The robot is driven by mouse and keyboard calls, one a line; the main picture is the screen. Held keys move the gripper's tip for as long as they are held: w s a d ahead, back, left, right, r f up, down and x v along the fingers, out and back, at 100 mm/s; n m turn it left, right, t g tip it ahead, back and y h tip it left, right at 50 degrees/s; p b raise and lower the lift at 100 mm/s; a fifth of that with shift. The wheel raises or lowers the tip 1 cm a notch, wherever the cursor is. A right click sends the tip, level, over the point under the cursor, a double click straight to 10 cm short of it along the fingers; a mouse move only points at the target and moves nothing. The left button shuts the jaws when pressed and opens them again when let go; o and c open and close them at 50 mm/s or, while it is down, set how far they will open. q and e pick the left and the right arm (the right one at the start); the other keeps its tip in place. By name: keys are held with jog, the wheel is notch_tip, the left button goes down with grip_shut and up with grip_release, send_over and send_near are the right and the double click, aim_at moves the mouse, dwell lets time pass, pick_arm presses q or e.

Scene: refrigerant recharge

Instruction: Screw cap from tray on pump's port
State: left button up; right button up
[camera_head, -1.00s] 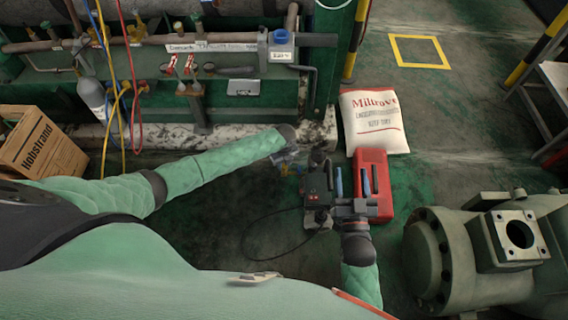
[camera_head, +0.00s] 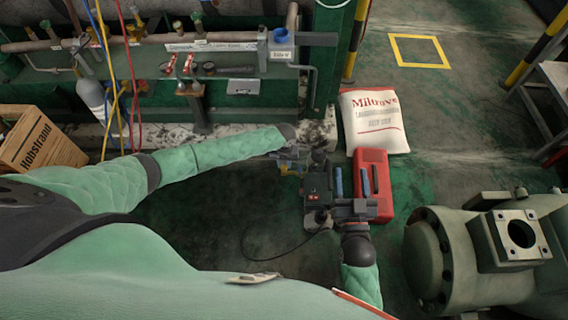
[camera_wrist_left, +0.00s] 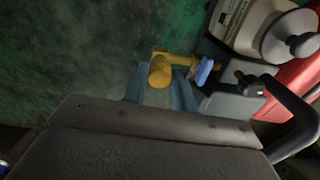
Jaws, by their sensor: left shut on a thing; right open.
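The pump (camera_head: 318,190) is a dark unit on the floor; its grey and white top is at the upper right of the left wrist view (camera_wrist_left: 262,25). A brass-yellow fitting with a small blue handle (camera_wrist_left: 204,72) sticks out from the pump's side. My left gripper (camera_head: 289,158) is beside that fitting. In the left wrist view its fingers (camera_wrist_left: 160,92) are shut on a round yellow piece, seemingly the cap (camera_wrist_left: 160,72), which overlaps the fitting; I cannot tell if it is threaded. My right gripper (camera_head: 352,182) is open, by the pump's right side. No tray is clearly visible.
A red case (camera_head: 372,160) lies right of the pump, with a white sack (camera_head: 374,122) behind it. A large green machine (camera_head: 480,245) stands at the right. A cardboard box (camera_head: 40,142) and the pipe rack (camera_head: 180,45) are at the left and back. A dark cable loops on the floor.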

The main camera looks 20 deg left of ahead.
pick_arm(q)
jog(key=shift+w+a, duration=0.1)
pick_arm(e)
jog(key=shift+f, duration=0.1)
pick_arm(q)
jog(key=shift+m, duration=1.1)
jog(key=o, duration=0.6)
jog(key=shift+m, duration=0.3)
jog(key=o, duration=0.5)
pick_arm(e)
jog(key=shift+f, duration=0.2)
pick_arm(q)
notch_tip(320, 180, up, 8)
jog(key=shift+f+p, duration=0.1)
jog(key=shift+p, duration=0.25)
pick_arm(e)
jog(key=s+f+g+h, duration=0.1)
jog(key=s+f+g, duration=0.3)
jog(key=f, duration=0.8)
jog(key=s+f+g, duration=0.4)
jog(key=f, duration=0.9)
jog(key=shift+d+f+g+h, duration=0.2)
jog(key=shift+f+g+h, duration=0.05)
jog(key=shift+g+h, duration=0.15)
